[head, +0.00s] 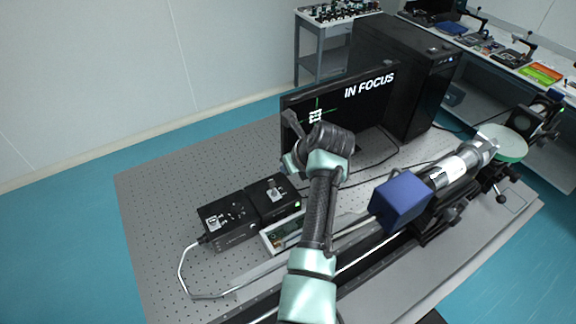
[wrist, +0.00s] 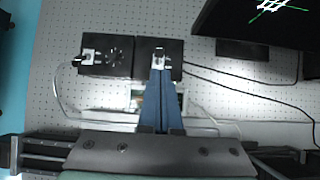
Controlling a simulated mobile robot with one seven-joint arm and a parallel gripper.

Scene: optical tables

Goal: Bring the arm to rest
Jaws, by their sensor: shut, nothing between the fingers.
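My gripper (wrist: 160,74) shows in the wrist view with its two blue fingers together and nothing between them. The fingertips appear just below a small silver knob (wrist: 160,60) on a black box (wrist: 147,47); I cannot tell how far above it they are. In the head view my arm reaches up from the bottom over the optical table (head: 150,190), bent at the wrist in front of the monitor (head: 362,100). The fingers are not clear there.
Two black control boxes (head: 228,222) (head: 273,198) stand left of my arm. A blue cube-shaped part (head: 402,199) and a silver cylinder (head: 458,168) sit on a rail to the right. A black computer tower (head: 405,75) stands behind. The table's left part is clear.

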